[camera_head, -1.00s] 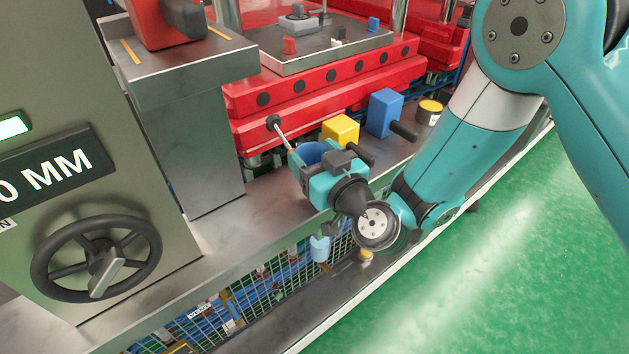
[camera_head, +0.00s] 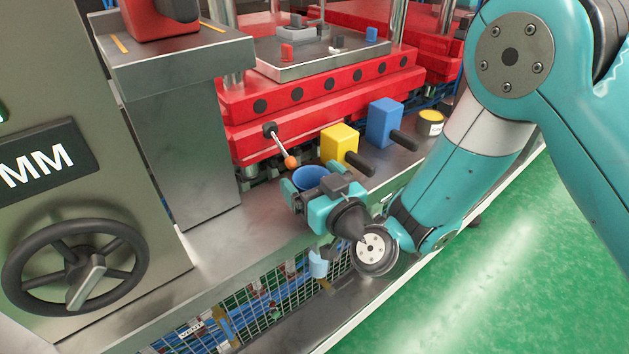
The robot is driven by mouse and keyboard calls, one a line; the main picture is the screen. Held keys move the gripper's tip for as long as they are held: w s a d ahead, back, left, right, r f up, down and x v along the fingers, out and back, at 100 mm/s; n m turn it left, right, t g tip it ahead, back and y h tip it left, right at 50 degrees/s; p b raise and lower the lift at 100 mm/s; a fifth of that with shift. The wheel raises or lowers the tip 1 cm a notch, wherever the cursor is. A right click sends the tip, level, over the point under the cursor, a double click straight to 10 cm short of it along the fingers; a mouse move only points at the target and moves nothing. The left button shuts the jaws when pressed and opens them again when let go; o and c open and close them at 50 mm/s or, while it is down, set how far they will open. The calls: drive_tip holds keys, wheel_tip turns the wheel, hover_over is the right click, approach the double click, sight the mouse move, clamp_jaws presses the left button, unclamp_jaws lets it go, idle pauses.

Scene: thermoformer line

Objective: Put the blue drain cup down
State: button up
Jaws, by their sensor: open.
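The blue drain cup (camera_head: 311,177) shows its round open rim beside my gripper, over the grey metal ledge (camera_head: 222,236) in front of the red press. My gripper (camera_head: 299,192) is teal with a dark wrist and is open, its fingers around the near side of the cup. The cup looks upright. Its lower part is hidden behind the gripper, so I cannot tell whether its base touches the ledge or whether the fingers touch its wall.
A lever with an orange knob (camera_head: 292,162) stands just behind the cup. A yellow block (camera_head: 339,143) and a blue block (camera_head: 384,122), each with a dark handle, stand to the right. A yellow-topped tin (camera_head: 430,122) is farther right. The ledge left of the gripper is clear.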

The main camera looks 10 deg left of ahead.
drive_tip(key=shift+r, duration=0.2)
drive_tip(key=shift+s+d+f+b, duration=0.3)
drive_tip(key=shift+s+b, duration=0.05)
drive_tip(key=shift+b, duration=0.65)
drive_tip(key=p+v, duration=0.1)
drive_tip(key=v, duration=1)
drive_tip(key=shift+r+p, duration=0.25)
drive_tip(key=shift+p, duration=0.15)
drive_tip(key=shift+w, duration=0.15)
